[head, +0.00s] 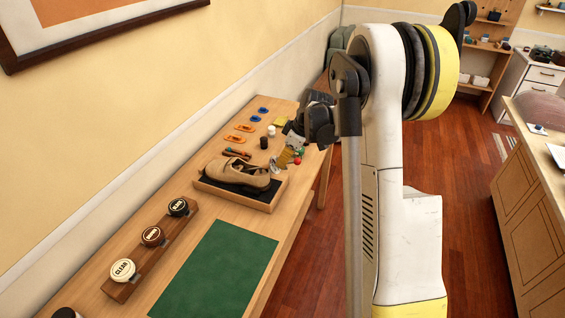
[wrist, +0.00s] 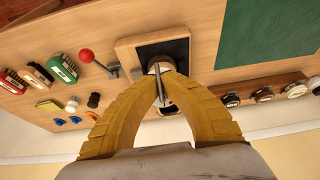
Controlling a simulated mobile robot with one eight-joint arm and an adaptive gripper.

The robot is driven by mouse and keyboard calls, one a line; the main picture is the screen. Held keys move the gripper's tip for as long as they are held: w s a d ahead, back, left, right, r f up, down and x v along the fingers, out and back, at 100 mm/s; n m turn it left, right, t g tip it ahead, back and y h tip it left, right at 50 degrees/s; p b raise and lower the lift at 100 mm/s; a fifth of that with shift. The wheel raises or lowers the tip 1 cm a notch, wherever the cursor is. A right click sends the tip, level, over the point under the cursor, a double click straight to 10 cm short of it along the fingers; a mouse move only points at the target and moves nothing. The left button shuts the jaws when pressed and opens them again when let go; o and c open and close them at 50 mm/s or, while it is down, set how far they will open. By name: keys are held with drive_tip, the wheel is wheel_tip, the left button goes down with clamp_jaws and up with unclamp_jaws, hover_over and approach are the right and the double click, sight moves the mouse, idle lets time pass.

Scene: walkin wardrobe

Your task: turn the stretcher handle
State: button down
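A tan shoe (head: 238,174) sits in a shallow wooden tray (head: 265,206) on the bench. The tray also shows in the wrist view (wrist: 126,52), with a dark lining. My gripper (head: 284,162) is at the tray's far end. In the wrist view, my gripper's yellow fingers (wrist: 161,76) converge on a thin metal bar, which looks like the stretcher handle (wrist: 161,88). The fingertips appear closed on the bar. A pale round part lies just behind the tips, partly hidden by them. The shoe is hard to make out in the wrist view.
A red ball knob (wrist: 86,56) on a thin rod stands beside the tray. Several small items, including a black jar (head: 264,143), lie beyond it. Polish tins (head: 123,271) and a green mat (head: 215,270) lie on the nearer side.

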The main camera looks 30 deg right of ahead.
drive_tip(key=shift+f+m+y, duration=0.1)
drive_tip(key=shift+m+y, duration=0.2)
